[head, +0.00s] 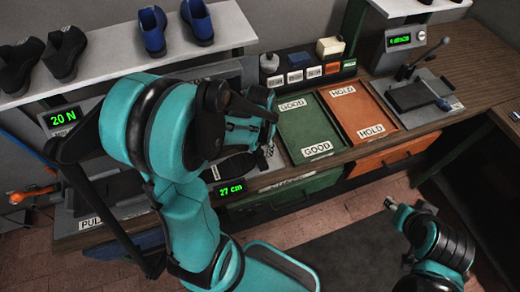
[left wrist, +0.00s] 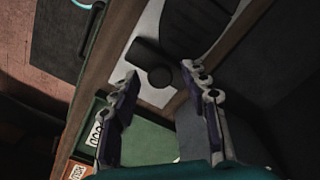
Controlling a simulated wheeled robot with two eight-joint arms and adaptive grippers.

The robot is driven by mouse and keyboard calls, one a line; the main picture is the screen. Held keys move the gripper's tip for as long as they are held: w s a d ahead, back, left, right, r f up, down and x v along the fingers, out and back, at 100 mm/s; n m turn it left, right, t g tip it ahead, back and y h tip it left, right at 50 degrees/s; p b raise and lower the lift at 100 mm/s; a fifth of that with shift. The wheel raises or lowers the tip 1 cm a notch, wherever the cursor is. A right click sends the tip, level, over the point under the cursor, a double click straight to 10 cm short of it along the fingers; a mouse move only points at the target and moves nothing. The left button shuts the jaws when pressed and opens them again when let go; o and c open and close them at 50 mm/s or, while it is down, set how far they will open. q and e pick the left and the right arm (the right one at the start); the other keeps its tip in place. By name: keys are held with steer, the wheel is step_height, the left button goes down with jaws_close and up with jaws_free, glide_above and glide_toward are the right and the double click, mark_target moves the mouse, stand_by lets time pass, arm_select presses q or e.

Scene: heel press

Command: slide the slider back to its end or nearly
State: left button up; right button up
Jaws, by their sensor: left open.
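The slider, a dark block with a round knob (left wrist: 160,77), lies on a pale plate (left wrist: 152,22) in the left wrist view. A dark shoe-like shape (left wrist: 205,22) is beside it on that plate. In the head view a black shoe (head: 237,165) lies on the measuring device, whose display (head: 230,188) reads 27 cm; my left gripper hides part of it. My left gripper (head: 262,125) is open above the plate, its fingers (left wrist: 160,72) to either side of the knob in the picture; contact cannot be told. My right gripper (head: 396,207) is small, away from the bench.
A green GOOD tray (head: 308,125) and an orange HOLD tray (head: 360,108) lie right of the device. A lever press (head: 415,92) stands farther right. A shelf (head: 120,58) with shoes is at the back left. Small bottles and boxes stand behind the trays.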

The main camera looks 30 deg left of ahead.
arm_select(q)
steer(key=shift+c, duration=0.3)
jaws_close()
steer(key=w+d, duration=0.3)
steer(key=shift+w+d+b, duration=0.1)
steer(key=shift+w+b, duration=0.2)
steer(key=shift+w, duration=0.1)
steer(key=shift+c, duration=1.2)
jaws_free()
steer(key=o, duration=0.3)
